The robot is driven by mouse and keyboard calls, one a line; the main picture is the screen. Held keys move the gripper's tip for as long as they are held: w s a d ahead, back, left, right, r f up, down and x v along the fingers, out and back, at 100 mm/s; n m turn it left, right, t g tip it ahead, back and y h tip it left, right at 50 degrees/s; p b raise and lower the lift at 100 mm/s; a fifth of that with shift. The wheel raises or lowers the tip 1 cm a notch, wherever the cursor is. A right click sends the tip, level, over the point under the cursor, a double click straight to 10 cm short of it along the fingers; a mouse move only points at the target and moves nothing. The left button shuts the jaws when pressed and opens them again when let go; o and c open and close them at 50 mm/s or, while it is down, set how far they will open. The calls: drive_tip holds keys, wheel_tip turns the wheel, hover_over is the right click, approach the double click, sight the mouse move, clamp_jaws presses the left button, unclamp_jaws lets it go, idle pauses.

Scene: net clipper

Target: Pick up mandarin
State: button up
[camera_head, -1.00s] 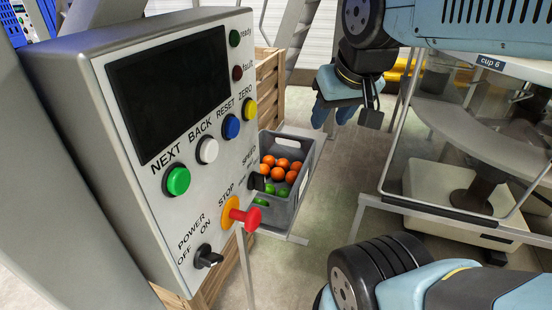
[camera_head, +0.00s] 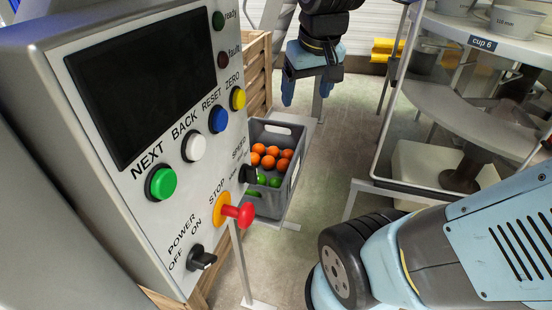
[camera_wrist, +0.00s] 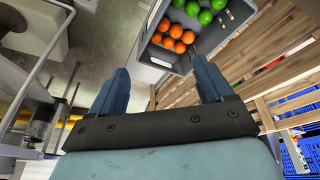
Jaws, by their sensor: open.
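Several orange mandarins (camera_head: 269,161) lie in a grey crate (camera_head: 297,180) with several green fruits (camera_head: 275,182) nearer the control box. In the wrist view the mandarins (camera_wrist: 177,38) and green fruits (camera_wrist: 206,16) show at the top, inside the crate (camera_wrist: 152,55). My gripper (camera_head: 303,101) hangs beyond and above the crate in the head view, fingers pointing down. In the wrist view my gripper (camera_wrist: 163,80) is open and empty, its two blue fingers apart, with the crate beyond the fingertips. The control box hides part of the crate's near left side.
A control box with a dark screen (camera_head: 145,80), buttons and a red stop knob (camera_head: 240,214) fills the left. A wooden crate stack (camera_head: 257,75) stands behind it. Bare floor (camera_head: 335,155) lies between.

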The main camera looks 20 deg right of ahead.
drive_tip(key=w+a+f+n+g, duration=0.1)
drive_tip(key=w+f+g, duration=0.2)
drive_tip(key=w+f, duration=0.55)
drive_tip(key=n+g+h, duration=0.1)
drive_tip(key=g+h, duration=0.1)
drive_tip(key=g, duration=0.1)
approach(284, 161)
drive_tip(key=x, duration=1)
drive_tip(key=shift+w+a+f, duration=0.15)
drive_tip(key=shift+w+f, duration=0.1)
drive_tip(key=shift+w, duration=0.05)
drive_tip(key=shift+s+f, duration=0.15)
drive_tip(key=shift+s, duration=0.15)
drive_tip(key=shift+c, duration=0.3)
drive_tip(key=shift+s, duration=0.1)
drive_tip(key=c, duration=1)
